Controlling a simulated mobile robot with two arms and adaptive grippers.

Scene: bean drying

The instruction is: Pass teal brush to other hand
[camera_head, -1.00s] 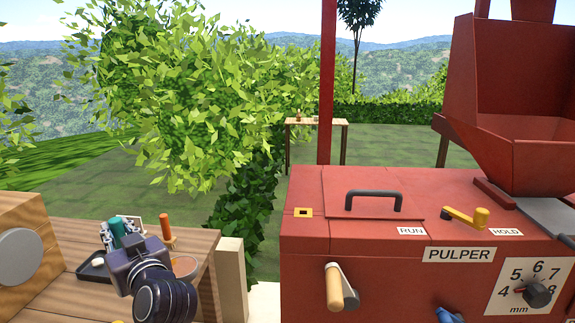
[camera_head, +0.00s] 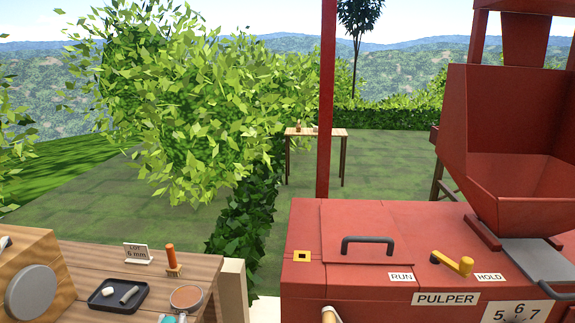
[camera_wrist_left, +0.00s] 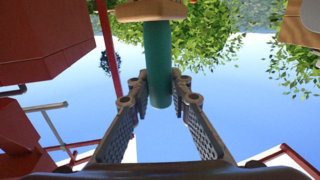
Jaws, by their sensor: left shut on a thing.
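The teal brush (camera_wrist_left: 158,50) shows in the left wrist view, with its round teal handle pointing down between the fingers of my left gripper (camera_wrist_left: 156,92). A brown block-like part of it shows at the top edge of that view, and the rest is cut off. My left gripper is shut on the handle. My right gripper is in neither view.
A wooden table (camera_head: 88,262) at left holds a black tray (camera_head: 104,304) with small pieces, a "LOT 6 mm" card (camera_head: 137,253), an orange-handled brush (camera_head: 172,261) and a round dish (camera_head: 187,297). The red pulper (camera_head: 375,240) fills the right side.

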